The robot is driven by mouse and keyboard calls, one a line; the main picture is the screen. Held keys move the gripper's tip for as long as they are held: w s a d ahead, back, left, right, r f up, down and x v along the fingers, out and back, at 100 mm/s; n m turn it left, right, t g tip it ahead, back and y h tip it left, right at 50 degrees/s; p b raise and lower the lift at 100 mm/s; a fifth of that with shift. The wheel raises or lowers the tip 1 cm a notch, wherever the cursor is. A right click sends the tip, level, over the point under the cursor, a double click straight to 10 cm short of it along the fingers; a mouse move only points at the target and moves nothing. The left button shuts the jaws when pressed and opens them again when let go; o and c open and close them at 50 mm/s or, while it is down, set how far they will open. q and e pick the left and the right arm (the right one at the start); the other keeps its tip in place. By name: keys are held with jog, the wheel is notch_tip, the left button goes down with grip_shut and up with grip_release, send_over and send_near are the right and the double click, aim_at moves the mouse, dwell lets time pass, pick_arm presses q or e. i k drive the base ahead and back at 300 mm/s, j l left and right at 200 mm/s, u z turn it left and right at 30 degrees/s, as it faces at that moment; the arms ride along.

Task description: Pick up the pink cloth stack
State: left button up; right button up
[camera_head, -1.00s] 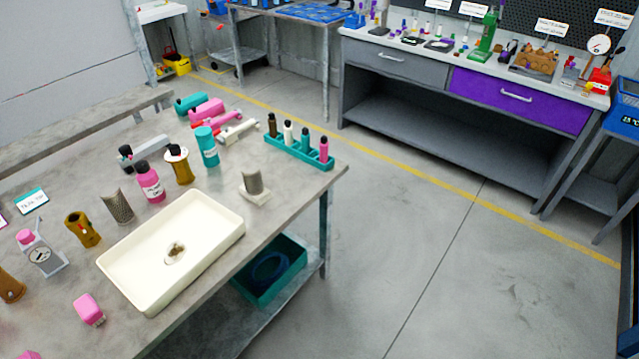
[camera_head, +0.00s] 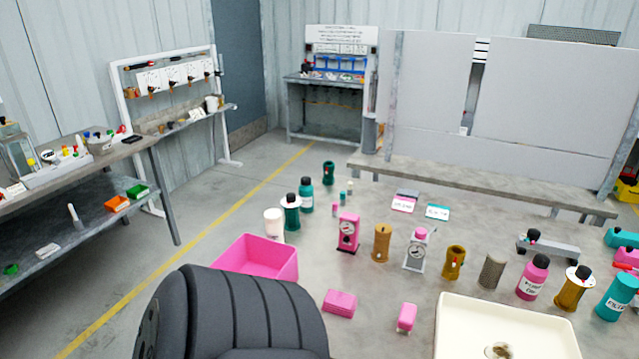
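A small pink block with a ribbed, layered look (camera_head: 340,303) lies flat on the grey bench, right of the pink bin (camera_head: 262,258). It looks like the pink cloth stack, but its layers are too small to be sure. Neither gripper shows in the head view, so I cannot see either one near these things.
A large dark ribbed shape (camera_head: 235,315), like a chair back, fills the lower left foreground and hides part of the pink bin and bench edge. Several bottles and pump parts stand behind, including a pink gauge unit (camera_head: 348,232). Bare bench surface surrounds the pink blocks.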

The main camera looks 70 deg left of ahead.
aim_at(339, 304)
jog(key=u, duration=2)
jog(key=k+l, duration=0.1)
jog(key=l+z, duration=0.05)
jog(key=l, duration=0.05)
